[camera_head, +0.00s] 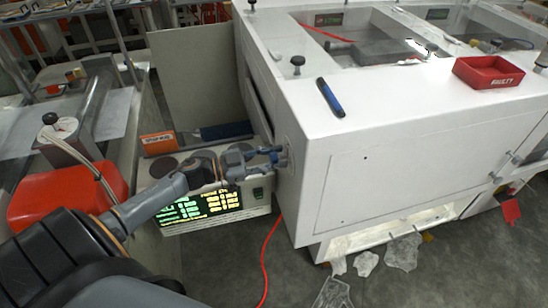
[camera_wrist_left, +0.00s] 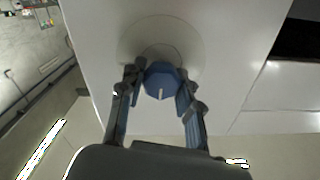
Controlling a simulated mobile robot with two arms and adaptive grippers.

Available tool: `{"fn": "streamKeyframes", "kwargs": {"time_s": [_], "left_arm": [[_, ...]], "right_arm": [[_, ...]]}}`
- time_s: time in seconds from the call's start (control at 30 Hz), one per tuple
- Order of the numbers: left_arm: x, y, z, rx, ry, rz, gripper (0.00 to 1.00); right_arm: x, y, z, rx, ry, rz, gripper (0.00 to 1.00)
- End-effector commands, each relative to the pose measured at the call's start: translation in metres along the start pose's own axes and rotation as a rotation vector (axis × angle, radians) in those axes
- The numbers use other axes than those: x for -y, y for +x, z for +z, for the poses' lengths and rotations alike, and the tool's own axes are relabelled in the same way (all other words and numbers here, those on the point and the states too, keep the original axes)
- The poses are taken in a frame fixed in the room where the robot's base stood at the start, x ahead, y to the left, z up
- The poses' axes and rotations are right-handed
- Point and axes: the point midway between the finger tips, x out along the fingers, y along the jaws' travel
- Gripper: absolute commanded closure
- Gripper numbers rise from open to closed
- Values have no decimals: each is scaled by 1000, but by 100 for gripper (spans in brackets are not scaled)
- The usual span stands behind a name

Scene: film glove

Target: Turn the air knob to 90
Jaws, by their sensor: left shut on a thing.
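The air knob (camera_wrist_left: 160,81) is a blue faceted knob with a white pointer line, on a round pale dial plate (camera_wrist_left: 190,40) in the left wrist view. My left gripper (camera_wrist_left: 158,88) is shut on the knob, one finger on each side. In the head view my left gripper (camera_head: 275,156) reaches the left end face of the white machine (camera_head: 335,180). The fingers hide the knob there, and the dial's marks are too faint to read. My right gripper is not in view.
A control box with lit displays (camera_head: 213,204) stands below my left gripper. A blue marker (camera_head: 330,97) and a red tray (camera_head: 488,72) lie on the machine top. A red cable (camera_head: 265,262) and clear plastic scraps (camera_head: 403,252) lie on the floor.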

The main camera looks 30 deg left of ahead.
Motion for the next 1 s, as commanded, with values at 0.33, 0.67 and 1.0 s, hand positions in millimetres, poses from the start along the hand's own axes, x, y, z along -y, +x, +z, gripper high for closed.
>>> {"fn": "streamKeyframes", "kwargs": {"time_s": [0.33, 0.67, 1.0], "left_arm": [[-2, 0, 2, 2, 249, 1, 98], [-4, 0, 4, 1, 563, 2, 98], [-4, 0, 5, 2, 886, 2, 98]], "right_arm": [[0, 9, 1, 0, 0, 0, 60], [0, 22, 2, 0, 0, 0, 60], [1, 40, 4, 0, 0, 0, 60]]}}
